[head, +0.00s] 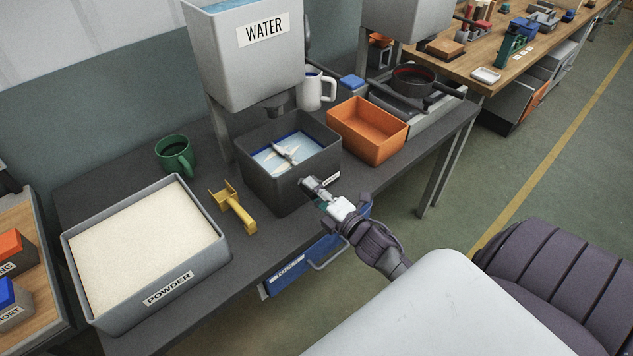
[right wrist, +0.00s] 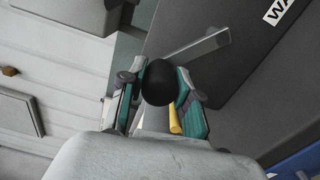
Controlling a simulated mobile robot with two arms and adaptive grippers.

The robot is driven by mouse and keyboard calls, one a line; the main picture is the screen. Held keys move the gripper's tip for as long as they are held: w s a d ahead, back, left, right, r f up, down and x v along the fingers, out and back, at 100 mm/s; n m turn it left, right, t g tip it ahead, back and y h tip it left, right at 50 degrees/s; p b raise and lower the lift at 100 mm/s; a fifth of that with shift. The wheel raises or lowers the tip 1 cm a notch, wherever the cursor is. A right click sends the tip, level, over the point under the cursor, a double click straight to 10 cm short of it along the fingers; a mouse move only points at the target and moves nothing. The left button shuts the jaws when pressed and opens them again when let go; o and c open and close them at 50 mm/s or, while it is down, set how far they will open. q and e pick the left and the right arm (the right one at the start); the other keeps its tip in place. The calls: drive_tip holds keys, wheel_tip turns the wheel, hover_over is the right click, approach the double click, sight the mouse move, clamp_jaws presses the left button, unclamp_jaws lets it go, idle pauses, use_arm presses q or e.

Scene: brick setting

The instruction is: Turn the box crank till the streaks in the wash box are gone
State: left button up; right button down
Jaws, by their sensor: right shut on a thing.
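The wash box (head: 262,186) is a dark grey open box on the dark bench, with pale blue liquid (head: 268,160) inside. A pale paddle (head: 286,153) lies across the liquid, with whitish streaking around it; paddle and streaks are hard to tell apart. The crank is on the box's front side; its metal arm (right wrist: 200,48) and black knob (right wrist: 157,84) show in the right wrist view. My right gripper (head: 318,190) is shut on the knob, with a teal finger on either side of it in the wrist view (right wrist: 158,88). My left gripper is out of view.
The water tank (head: 235,70) stands above and behind the wash box. An orange bin (head: 376,150) is close on its right. A white jug (head: 314,92) stands behind.

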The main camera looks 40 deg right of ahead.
drive_tip(key=shift+a+f+n, duration=0.2)
drive_tip(key=shift+f+n, duration=0.1)
drive_tip(key=shift+n, duration=0.2)
drive_tip(key=shift+b, duration=0.3)
drive_tip(key=c, duration=0.8)
unclamp_jaws()
drive_tip(key=s, duration=1.2)
drive_tip(key=shift+d, duration=0.4)
